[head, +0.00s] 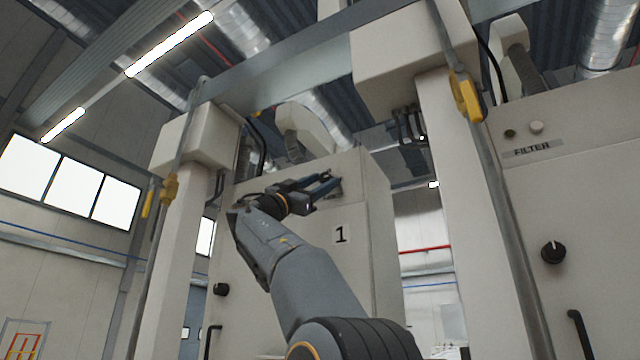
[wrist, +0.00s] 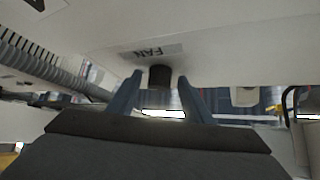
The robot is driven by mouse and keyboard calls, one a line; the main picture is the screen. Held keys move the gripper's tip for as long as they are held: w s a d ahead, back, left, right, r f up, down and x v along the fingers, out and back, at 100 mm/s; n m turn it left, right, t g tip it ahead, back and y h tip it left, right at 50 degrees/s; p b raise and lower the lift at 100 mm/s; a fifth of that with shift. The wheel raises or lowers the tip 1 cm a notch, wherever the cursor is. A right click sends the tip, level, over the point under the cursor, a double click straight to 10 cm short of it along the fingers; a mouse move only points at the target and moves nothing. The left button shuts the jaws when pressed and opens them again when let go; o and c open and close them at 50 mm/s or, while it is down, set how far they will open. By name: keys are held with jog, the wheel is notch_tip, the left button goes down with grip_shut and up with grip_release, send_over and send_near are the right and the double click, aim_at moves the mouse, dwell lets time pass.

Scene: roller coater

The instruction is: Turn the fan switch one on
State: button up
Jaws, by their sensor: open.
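The fan switch (wrist: 160,77) is a dark round knob on a pale cabinet face, beside a grey label reading FAN (wrist: 152,53) in the wrist view. My gripper (wrist: 159,79) is open, with one blue-grey finger on each side of the knob in that view. I cannot tell whether the fingers touch it. In the head view my gripper (head: 334,182) is at the upper face of the cabinet marked 1 (head: 340,234), and it hides most of the switch there.
A second cabinet labelled FILTER (head: 539,148) stands at the right with a black knob (head: 553,252). Pale posts with metal pipes and yellow handles (head: 467,97) stand on both sides of my arm. Ducts and a beam (head: 285,62) are overhead.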

jog(key=b+v, duration=0.6)
jog(key=v, duration=0.1)
jog(key=shift+a+f+b, duration=0.25)
jog(key=shift+b, duration=0.05)
jog(key=shift+s, duration=0.2)
dwell(0.4)
